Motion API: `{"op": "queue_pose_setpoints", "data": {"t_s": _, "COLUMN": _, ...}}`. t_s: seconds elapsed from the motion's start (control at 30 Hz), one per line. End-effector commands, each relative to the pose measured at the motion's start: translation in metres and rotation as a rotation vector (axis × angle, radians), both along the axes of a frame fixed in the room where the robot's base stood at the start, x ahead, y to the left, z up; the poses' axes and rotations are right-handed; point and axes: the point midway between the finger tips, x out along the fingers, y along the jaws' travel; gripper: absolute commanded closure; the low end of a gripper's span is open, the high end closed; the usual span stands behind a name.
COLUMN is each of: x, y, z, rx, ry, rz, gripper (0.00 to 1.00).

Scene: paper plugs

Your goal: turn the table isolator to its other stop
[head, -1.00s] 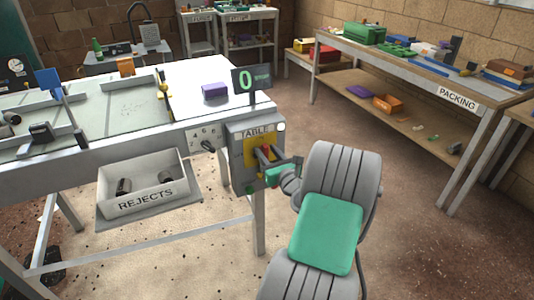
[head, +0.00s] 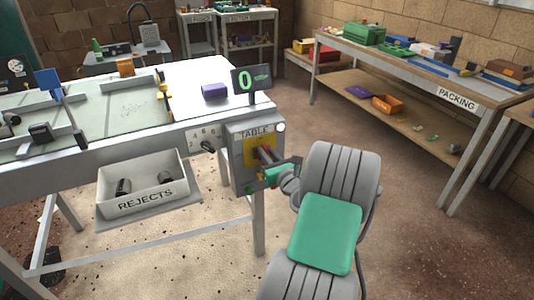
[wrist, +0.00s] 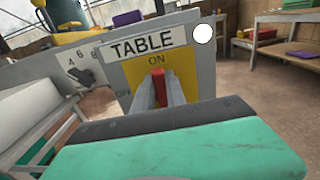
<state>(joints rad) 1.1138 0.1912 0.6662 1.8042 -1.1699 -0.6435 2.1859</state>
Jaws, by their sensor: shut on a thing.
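The table isolator is a red handle (wrist: 158,84) on a yellow plate (wrist: 142,74), on a grey box (head: 237,175) labelled TABLE. In the wrist view the handle stands roughly upright below the word ON. My gripper (head: 264,155) reaches the box from the right in the head view. Its two fingers (wrist: 160,92) sit either side of the red handle and are shut on it. The lower part of the plate and any mark there are hidden behind my gripper in the wrist view.
A white round lamp (wrist: 203,34) sits at the box's upper right corner. A dial with numbers (head: 203,138) is left of the box. A REJECTS bin (head: 150,192) hangs below the table edge. A display reading 0 (head: 250,80) stands above. Floor to the right is open.

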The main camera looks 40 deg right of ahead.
Motion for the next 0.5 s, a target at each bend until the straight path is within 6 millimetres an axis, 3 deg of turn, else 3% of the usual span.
{"op": "queue_pose_setpoints", "data": {"t_s": 0.5, "x": 0.0007, "y": 0.0032, "z": -0.0005, "rx": -0.115, "ry": 0.034, "rz": 0.0, "gripper": 1.0}}
